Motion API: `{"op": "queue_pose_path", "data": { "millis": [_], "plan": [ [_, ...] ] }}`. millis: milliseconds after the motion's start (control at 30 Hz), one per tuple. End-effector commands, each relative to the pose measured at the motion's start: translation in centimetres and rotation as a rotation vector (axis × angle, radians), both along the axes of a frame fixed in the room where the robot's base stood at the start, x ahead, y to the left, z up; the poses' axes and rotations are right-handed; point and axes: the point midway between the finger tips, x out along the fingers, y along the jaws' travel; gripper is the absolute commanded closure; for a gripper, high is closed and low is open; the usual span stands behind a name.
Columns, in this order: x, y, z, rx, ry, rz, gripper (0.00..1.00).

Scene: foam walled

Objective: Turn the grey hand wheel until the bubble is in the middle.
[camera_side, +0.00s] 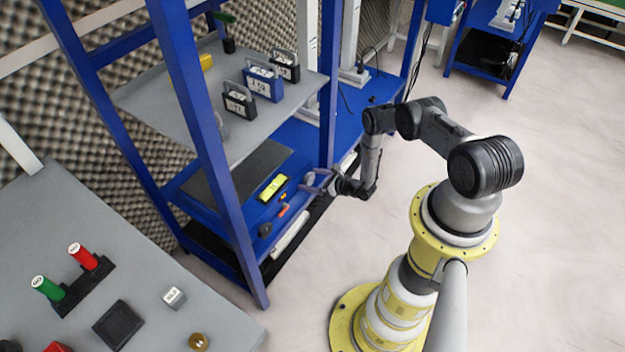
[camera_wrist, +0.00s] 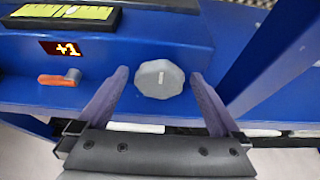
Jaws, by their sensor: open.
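The grey hand wheel (camera_wrist: 160,79) is a faceted knob with a pale mark, on the blue bench front. It also shows small in the side view (camera_side: 309,179). My gripper (camera_wrist: 159,74) is open, with one finger on each side of the wheel and visible gaps between. In the side view my gripper (camera_side: 318,181) reaches in from the right at the wheel. The yellow-green level vial (camera_wrist: 62,12) lies up and left of the wheel; I cannot make out the bubble's place.
An orange-handled lever (camera_wrist: 60,79) sits left of the wheel. A blue post (camera_wrist: 268,55) rises at right in the wrist view. A grey shelf (camera_side: 165,95) with several cases hangs above the bench. Open floor lies to the right.

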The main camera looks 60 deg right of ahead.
Motion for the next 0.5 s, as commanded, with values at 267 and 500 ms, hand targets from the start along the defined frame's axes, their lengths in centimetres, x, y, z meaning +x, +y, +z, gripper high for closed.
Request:
{"op": "queue_pose_path", "data": {
  "millis": [267, 500],
  "plan": [
    [-0.02, 0.00, 0.03, -0.001, 0.000, 0.000, 0.36],
    [-0.03, 0.01, 0.03, -0.001, -0.001, 0.001, 0.79]
  ]
}}
